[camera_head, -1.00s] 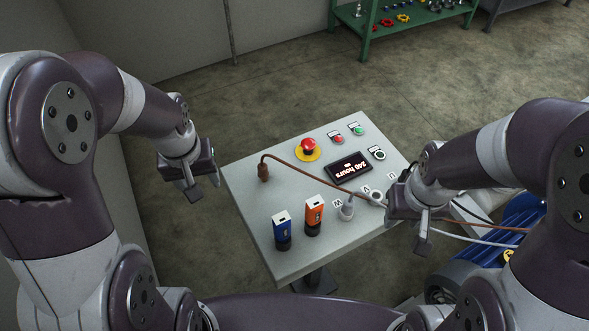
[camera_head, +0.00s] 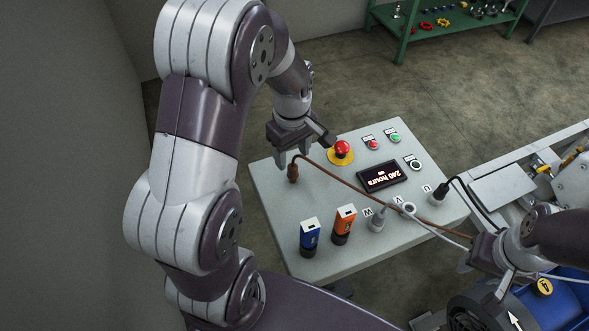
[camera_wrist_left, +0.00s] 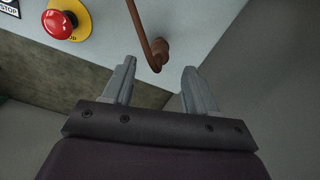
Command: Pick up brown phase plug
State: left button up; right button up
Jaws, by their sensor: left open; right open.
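The brown phase plug (camera_head: 293,172) stands near the far left corner of the grey panel table (camera_head: 270,205), its brown cable running right across the panel. My left gripper (camera_head: 293,160) is open and just above and behind the plug in the head view. In the left wrist view the plug (camera_wrist_left: 159,52) lies ahead of the gap between the open fingers (camera_wrist_left: 153,80), and nothing is between them. My right gripper (camera_head: 495,290) is at the lower right, away from the plug, with its fingers partly hidden.
A red emergency stop (camera_head: 342,149) is right of the left gripper. A display (camera_head: 382,176), a blue device (camera_head: 310,236), an orange device (camera_head: 344,222) and sockets with a grey plug (camera_head: 377,220) are on the panel. A green shelf (camera_head: 440,25) stands behind.

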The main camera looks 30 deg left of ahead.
aim_at(293, 166)
pick_arm(q)
notch_tip(293, 166, down, 5)
jog(key=shift+s+d+f+p, duration=0.1)
jog(key=shift+p, duration=0.3)
jog(key=shift+f, duration=0.35)
grip_shut()
jog(key=shift+r, duration=0.1)
